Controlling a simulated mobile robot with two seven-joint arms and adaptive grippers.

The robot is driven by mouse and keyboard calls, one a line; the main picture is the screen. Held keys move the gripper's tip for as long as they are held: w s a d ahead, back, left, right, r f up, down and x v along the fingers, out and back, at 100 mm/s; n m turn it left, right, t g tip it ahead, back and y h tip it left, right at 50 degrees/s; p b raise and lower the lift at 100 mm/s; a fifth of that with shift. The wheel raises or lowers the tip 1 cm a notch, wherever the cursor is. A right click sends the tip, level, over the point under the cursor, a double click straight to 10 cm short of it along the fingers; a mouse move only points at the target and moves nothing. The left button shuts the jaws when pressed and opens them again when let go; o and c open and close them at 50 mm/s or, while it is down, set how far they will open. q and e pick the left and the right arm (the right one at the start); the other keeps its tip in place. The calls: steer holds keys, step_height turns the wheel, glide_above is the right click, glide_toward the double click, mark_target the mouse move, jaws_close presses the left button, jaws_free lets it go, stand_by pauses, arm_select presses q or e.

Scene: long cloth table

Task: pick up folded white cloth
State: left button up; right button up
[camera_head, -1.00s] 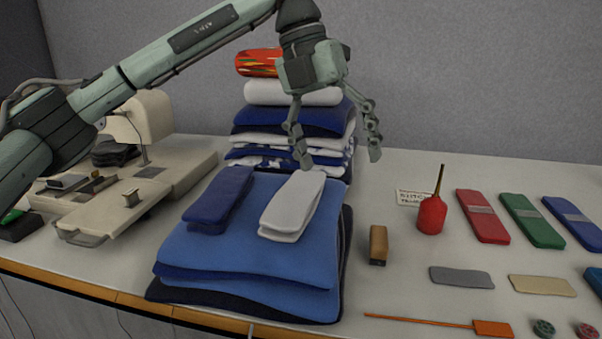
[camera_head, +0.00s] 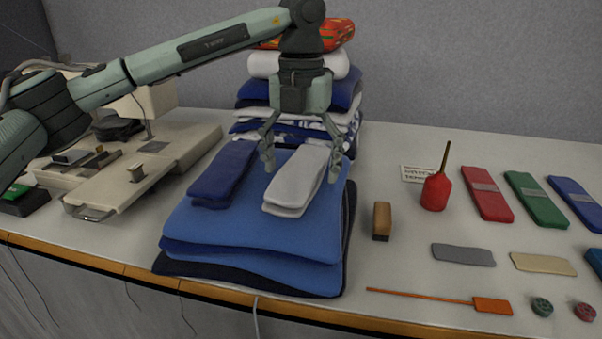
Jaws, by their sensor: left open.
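The folded white cloth (camera_head: 297,182) lies on a stack of folded blue cloth (camera_head: 250,222), beside a folded dark blue cloth (camera_head: 222,172) on its left. My left gripper (camera_head: 301,168) points down at the far end of the white cloth. Its fingers are spread open, one to the left and one to the right of the cloth's far part. I cannot tell whether they touch it. Nothing is held. My right gripper is not in view.
Behind stands a tall pile of folded cloths (camera_head: 255,94). A beige sewing machine (camera_head: 150,165) is at left.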

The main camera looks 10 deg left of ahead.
arm_select(q)
steer(key=c, duration=1.2)
steer(key=shift+c, duration=0.5)
steer(key=shift+r, duration=0.15)
